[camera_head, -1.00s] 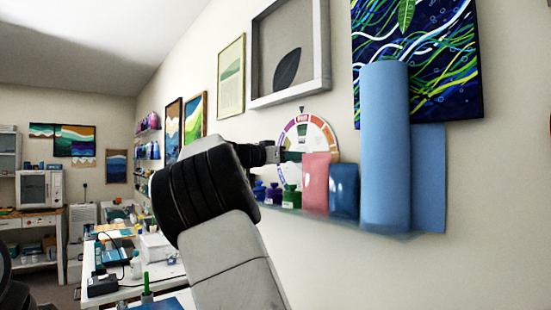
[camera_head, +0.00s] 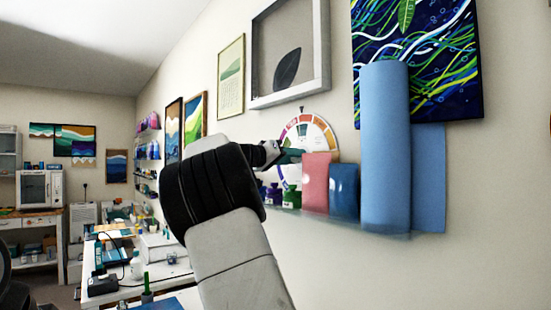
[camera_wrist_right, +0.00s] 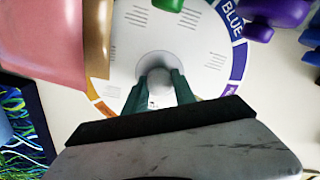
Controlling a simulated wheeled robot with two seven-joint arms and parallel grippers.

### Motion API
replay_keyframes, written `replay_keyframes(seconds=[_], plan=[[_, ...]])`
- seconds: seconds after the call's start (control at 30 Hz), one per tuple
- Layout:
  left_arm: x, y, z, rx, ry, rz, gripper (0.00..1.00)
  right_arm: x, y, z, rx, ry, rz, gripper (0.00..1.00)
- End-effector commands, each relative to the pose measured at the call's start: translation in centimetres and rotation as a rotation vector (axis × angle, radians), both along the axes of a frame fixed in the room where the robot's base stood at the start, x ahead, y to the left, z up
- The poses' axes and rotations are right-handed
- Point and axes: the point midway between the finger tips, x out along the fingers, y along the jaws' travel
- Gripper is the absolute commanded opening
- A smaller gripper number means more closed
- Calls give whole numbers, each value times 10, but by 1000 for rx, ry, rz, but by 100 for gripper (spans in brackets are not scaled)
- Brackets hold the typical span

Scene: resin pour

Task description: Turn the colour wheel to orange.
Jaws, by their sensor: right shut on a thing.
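The colour wheel (camera_head: 318,142) hangs on the wall, a white disc with a coloured, lettered rim and a small dark pointer above it. An orange rim section lies near the top, by the pointer, and a red-pink section sits left of it. My right gripper (camera_head: 291,156) reaches the wheel's middle from the left. In the right wrist view the wheel (camera_wrist_right: 205,45) shows a blue section lettered BLUE, and my right gripper's green fingers (camera_wrist_right: 160,88) are shut on the central knob (camera_wrist_right: 157,68). My left gripper is out of view.
A framed leaf picture (camera_head: 290,55) hangs above.

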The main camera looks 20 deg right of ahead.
Motion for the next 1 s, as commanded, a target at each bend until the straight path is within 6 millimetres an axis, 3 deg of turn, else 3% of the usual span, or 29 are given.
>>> replay_keyframes(seconds=[0.5, 1.0], plan=[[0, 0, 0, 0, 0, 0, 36, 1, 0, -2, -146, 419, 1, 0], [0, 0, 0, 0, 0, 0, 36, 2, 1, -2, -205, 590, 1, 0]])
